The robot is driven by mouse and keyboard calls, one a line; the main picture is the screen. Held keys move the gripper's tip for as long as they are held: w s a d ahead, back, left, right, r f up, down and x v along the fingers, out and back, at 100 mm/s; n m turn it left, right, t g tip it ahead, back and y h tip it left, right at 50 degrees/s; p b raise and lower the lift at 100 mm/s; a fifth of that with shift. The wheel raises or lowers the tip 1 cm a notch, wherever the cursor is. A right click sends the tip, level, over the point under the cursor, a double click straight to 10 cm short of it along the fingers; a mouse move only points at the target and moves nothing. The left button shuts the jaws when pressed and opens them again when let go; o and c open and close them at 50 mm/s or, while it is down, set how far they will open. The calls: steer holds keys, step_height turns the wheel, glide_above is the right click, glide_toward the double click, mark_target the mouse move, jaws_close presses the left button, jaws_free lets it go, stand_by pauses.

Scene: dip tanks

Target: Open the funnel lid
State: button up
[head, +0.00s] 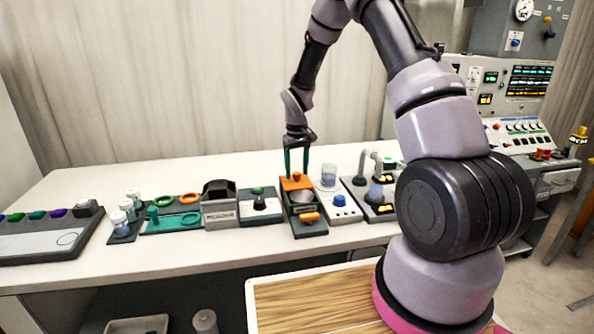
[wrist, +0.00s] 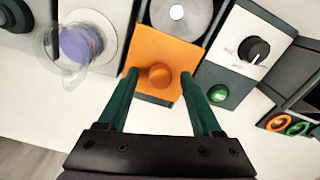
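The orange funnel lid (wrist: 143,52) is a flat square plate with a round orange knob (wrist: 158,75). In the head view the lid (head: 297,182) lies at the far end of a dark station. The silver funnel bowl (wrist: 186,18) is beside the lid, its visible part uncovered; it also shows in the head view (head: 302,197). My gripper (wrist: 160,73) has two green fingers spread on either side of the knob, with gaps to it. In the head view my gripper (head: 296,172) points down over the lid. Whether the fingertips touch the plate is unclear.
A dial unit (head: 262,207) stands left of the funnel station. A white unit with a clear jar (head: 328,177) stands close on its right. An orange handle (head: 310,217) is on the station's near end. The white counter (head: 130,258) is bare in front.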

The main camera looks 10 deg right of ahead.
step_height(320, 180, up, 11)
stand_by(0.7)
steer(key=shift+f, duration=0.1)
step_height(320, 180, up, 11)
steer(key=m+t, duration=0.2)
glide_above(297, 173)
steer(key=s+d, duration=0.2)
steer(key=s, duration=0.4)
steer(key=s+d+r+m+t, duration=0.1)
steer(key=s+d+r+m, duration=0.1)
steer(key=s+r, duration=0.55)
steer(key=s+d+r+m+t+y, duration=0.1)
steer(key=s+r+t, duration=0.1)
steer(key=s, duration=0.6)
steer(key=s+r+m+t+y, duration=0.1)
steer(key=s+r+m+t, duration=0.1)
steer(key=s, duration=0.7)
steer(key=shift+d+r, duration=0.35)
steer(key=shift+r, duration=0.55)
